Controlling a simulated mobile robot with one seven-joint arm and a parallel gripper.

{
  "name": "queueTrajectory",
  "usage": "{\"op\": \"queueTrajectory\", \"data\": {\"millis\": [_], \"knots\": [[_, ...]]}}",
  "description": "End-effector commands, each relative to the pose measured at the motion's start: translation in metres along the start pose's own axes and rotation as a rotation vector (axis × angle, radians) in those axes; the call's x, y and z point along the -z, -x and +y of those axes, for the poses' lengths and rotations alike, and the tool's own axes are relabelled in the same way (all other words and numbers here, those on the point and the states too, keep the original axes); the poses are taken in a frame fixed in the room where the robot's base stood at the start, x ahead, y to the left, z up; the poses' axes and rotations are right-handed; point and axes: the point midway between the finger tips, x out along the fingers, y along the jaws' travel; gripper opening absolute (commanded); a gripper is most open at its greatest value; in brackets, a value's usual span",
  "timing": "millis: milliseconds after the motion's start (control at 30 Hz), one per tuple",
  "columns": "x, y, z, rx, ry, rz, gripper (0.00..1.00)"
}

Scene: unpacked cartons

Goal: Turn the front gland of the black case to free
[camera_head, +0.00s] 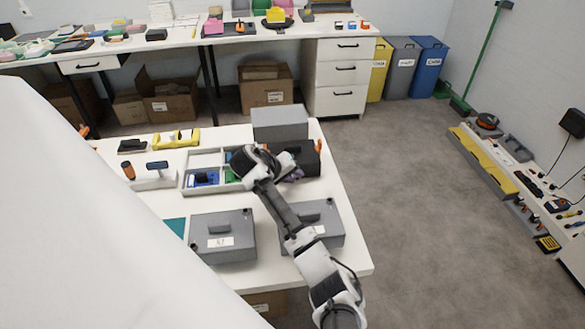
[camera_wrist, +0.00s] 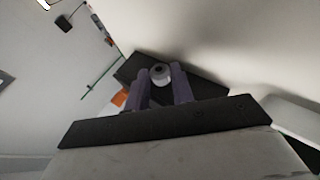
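The black case (camera_head: 305,153) stands near the right end of the white table, behind my gripper (camera_head: 291,175). In the wrist view the dark case (camera_wrist: 207,91) lies beyond my fingers. The front gland (camera_wrist: 160,75) is a pale grey round cap with a darker centre. It sits between the tips of my two purple fingers (camera_wrist: 161,78) and fills the narrow gap, so the gripper looks shut on it. In the head view my wrist and fingers hide the gland and much of the case's front. An orange part (camera_head: 318,146) shows at the case's right end.
A grey box (camera_head: 280,122) stands behind the case. A divided grey tray (camera_head: 186,187) with blue and green items lies to its left. Two grey lidded cases (camera_head: 237,240) (camera_head: 326,213) are in front, below my arm.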

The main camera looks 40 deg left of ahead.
Motion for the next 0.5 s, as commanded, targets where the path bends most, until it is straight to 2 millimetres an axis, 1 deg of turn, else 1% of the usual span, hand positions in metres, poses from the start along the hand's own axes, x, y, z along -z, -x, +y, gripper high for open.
{"op": "queueTrajectory", "data": {"millis": [67,333,433,500], "knots": [[0.000,0.000,0.000,0.000,0.000,0.000,0.32],[0.000,0.001,0.000,0.001,0.000,0.001,0.32],[0.001,0.007,-0.001,0.001,0.000,0.004,0.32],[0.001,0.016,-0.002,0.002,0.001,0.004,0.32]]}}
